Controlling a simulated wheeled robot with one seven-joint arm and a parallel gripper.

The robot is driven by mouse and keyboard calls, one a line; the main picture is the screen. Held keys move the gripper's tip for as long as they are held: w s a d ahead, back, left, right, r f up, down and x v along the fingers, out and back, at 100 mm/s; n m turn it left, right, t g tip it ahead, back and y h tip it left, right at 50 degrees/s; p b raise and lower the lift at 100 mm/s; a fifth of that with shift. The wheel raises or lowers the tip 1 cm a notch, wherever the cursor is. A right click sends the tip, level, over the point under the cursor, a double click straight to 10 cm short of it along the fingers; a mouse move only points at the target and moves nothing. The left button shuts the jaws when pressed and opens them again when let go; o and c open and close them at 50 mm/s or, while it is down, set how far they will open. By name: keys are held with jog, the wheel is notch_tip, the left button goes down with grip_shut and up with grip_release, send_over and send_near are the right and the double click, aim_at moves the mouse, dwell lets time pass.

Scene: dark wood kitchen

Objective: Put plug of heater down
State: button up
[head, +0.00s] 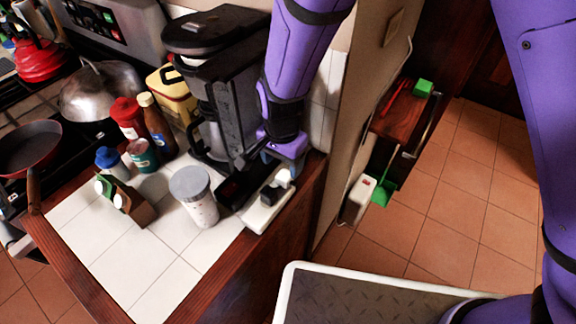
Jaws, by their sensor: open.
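My gripper (284,165) is open over the right end of the tiled counter, beside the coffee maker. A white plug (284,178) is just below its fingers, at the far end of a white power strip (262,213). I cannot tell whether the fingers touch the plug, or whether the plug sits in a socket. A black plug (272,194) stands on the strip next to the white one. I cannot tell which plug belongs to the heater, and no cord can be followed.
The black coffee maker (226,90) is close on the left of my arm. A lidded cup (196,196) stands left of the strip. Bottles, a carton (125,203) and pans crowd the left. The front counter tiles (125,265) are clear. A wall (352,110) is on the right.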

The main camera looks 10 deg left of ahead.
aim_at(285, 175)
jog(key=shift+d+f, duration=0.2)
jog(key=shift+f, duration=2.6)
jog(key=c, duration=1.1)
jog(key=shift+w+d+r, duration=0.1)
jog(key=shift+w+r, duration=0.05)
jog(key=shift+r, duration=0.1)
